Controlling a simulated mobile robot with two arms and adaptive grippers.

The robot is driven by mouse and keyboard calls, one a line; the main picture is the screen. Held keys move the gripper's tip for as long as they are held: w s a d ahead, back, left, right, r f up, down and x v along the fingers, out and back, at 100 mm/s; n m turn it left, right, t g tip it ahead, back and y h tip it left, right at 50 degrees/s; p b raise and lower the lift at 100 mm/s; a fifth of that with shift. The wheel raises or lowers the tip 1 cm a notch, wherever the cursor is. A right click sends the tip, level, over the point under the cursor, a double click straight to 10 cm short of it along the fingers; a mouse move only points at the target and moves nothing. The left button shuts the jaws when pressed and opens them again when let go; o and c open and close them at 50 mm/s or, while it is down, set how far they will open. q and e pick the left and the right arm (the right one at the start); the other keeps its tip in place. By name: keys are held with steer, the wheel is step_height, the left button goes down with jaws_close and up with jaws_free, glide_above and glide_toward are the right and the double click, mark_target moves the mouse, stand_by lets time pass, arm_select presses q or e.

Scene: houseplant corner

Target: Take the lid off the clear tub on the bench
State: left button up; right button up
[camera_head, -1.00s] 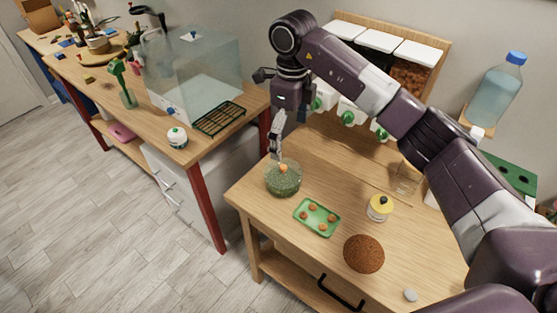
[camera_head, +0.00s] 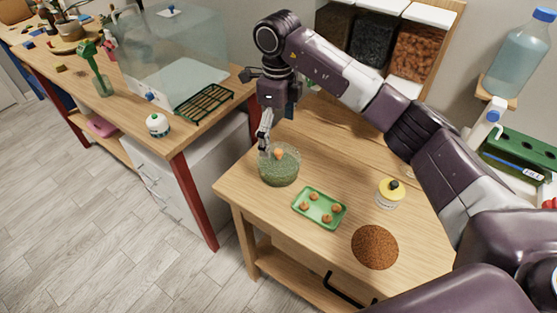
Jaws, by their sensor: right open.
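The clear tub (camera_head: 279,172) stands upright near the back left edge of the wooden bench (camera_head: 250,188), with green contents showing through its wall. Its lid carries an orange knob (camera_head: 279,154) and appears to be on the tub. My right gripper (camera_head: 265,148) points down from above, open, with its fingertips just left of and behind the knob. I cannot tell whether they touch the lid. Nothing is held in it. My left gripper is not in view.
A green tray (camera_head: 319,193) with several small orange-brown pieces lies in front of the tub. A yellow-topped jar (camera_head: 389,194) and a round brown mat (camera_head: 375,247) are to the right. Wall bins (camera_head: 374,42) stand behind my arm. A second bench with a glass tank (camera_head: 170,60) is at left.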

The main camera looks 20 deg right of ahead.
mark_target(279, 156)
steer(key=shift+f, duration=0.45)
steer(key=shift+a+f+p, duration=0.1)
steer(key=shift+f+p, duration=0.3)
steer(key=shift+p, duration=0.1)
steer(key=f+p, duration=0.1)
steer(key=f, duration=0.2)
steer(key=shift+a+f+p, duration=0.2)
steer(key=shift+f+p, duration=0.15)
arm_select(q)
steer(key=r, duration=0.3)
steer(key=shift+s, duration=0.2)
arm_select(e)
steer(key=shift+f, duration=0.45)
